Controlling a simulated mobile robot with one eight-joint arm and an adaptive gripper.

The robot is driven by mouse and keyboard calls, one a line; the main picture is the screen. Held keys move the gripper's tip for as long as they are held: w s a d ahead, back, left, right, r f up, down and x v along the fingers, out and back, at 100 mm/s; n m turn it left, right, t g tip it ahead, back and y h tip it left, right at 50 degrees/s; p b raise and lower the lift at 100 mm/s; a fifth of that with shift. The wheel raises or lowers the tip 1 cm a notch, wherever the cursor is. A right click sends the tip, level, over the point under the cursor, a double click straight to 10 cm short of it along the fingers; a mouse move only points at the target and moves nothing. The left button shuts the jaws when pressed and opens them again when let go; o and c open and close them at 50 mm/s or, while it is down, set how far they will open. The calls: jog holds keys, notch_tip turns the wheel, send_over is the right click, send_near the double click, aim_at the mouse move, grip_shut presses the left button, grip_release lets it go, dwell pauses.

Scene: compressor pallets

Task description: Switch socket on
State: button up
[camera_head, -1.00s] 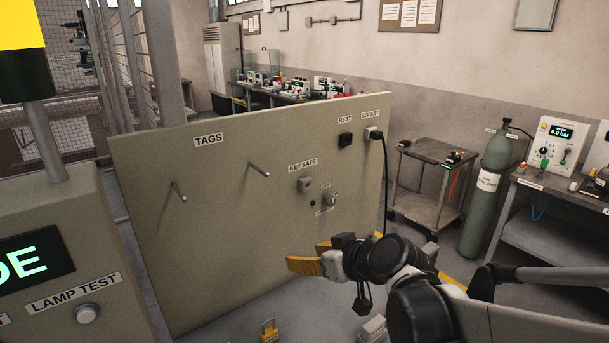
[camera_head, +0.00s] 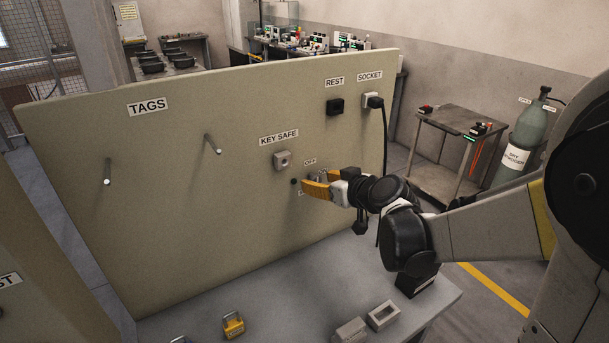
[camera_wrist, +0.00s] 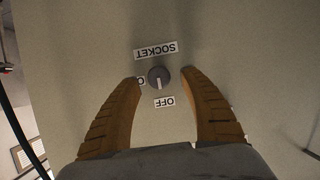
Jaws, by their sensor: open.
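The round grey socket knob (camera_wrist: 158,77) is on the panel in the wrist view. An upside-down SOCKET label (camera_wrist: 155,50) is above it and an OFF label (camera_wrist: 164,102) below it. Another label (camera_wrist: 141,82) on its left is partly covered by a finger. I cannot tell the knob's pointer setting. My gripper (camera_wrist: 162,76) is open, with an orange fingertip on each side of the knob; contact is not clear. In the head view my gripper (camera_head: 304,184) is at the panel and mostly hides the knob. The socket (camera_head: 371,100) has a black plug in it.
The upright panel (camera_head: 160,220) carries two TAGS pegs, a key safe (camera_head: 282,160) and a black rest (camera_head: 335,107). A yellow padlock (camera_head: 233,325) and grey blocks (camera_head: 383,315) lie on the table below. A cart (camera_head: 450,150) and gas cylinder stand behind at right.

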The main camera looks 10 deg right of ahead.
jog(key=shift+x, duration=1.2)
jog(key=shift+d, duration=0.1)
grip_shut()
